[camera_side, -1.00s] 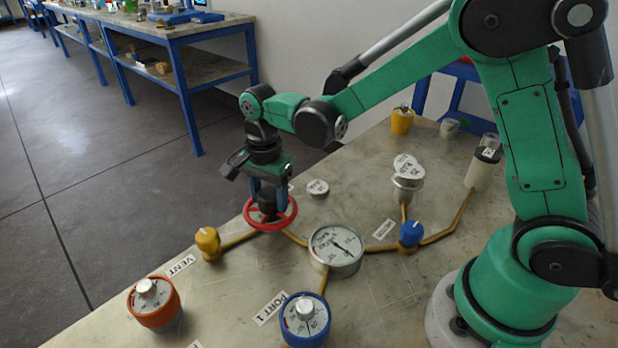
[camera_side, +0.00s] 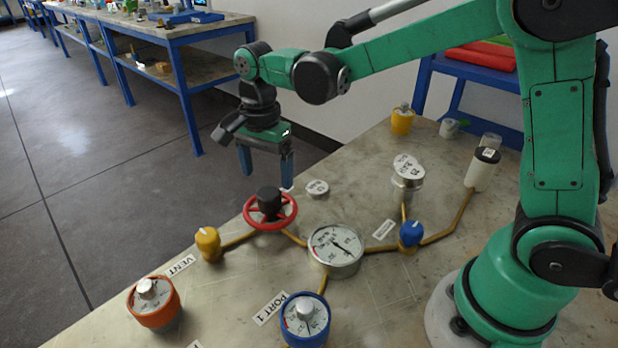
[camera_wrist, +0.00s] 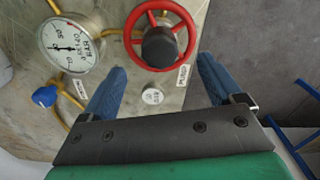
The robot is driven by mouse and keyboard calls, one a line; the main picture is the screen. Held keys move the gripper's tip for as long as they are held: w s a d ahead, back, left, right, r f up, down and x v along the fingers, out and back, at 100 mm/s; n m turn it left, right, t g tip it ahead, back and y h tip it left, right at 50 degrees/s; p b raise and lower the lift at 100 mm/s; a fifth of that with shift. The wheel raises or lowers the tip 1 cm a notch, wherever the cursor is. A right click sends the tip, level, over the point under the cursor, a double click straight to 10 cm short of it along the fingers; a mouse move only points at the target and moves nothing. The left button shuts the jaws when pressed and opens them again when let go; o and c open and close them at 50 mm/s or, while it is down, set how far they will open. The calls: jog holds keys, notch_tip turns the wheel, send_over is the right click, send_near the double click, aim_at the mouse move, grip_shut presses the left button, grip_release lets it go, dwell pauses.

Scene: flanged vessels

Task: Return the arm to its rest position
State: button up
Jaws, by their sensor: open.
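My gripper (camera_side: 266,172) is open and empty, with its two blue fingers apart. It hangs just above the red handwheel (camera_side: 270,211) with its dark hub, clear of it. In the wrist view my gripper (camera_wrist: 160,85) shows its fingers spread on either side. The red handwheel (camera_wrist: 132,42) lies ahead of the fingers there, with nothing held between them.
The table (camera_side: 390,300) carries a round gauge (camera_side: 336,248), a yellow knob (camera_side: 207,241), a blue knob (camera_side: 411,234), an orange-rimmed dial (camera_side: 153,302) and a blue-rimmed dial (camera_side: 305,320). A flanged vessel (camera_side: 407,178) and a white cylinder (camera_side: 482,170) stand at the back. Space above is free.

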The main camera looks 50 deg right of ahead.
jog(key=shift+r, duration=0.15)
jog(key=shift+s+d+r+n, duration=0.2)
jog(key=shift+s+r+n, duration=0.05)
jog(key=shift+n, duration=0.05)
jog(key=s+d+r+n+t, duration=0.1)
jog(key=s+d+n+t, duration=0.1)
jog(key=n, duration=0.5)
jog(key=s+d+r+n+t, duration=0.2)
jog(key=s+n+t, duration=0.3)
jog(key=s+n, duration=0.2)
jog(key=shift+s+d, duration=0.15)
jog(key=shift+d, duration=0.15)
jog(key=shift+r+n, duration=0.1)
jog(key=shift+n, duration=0.2)
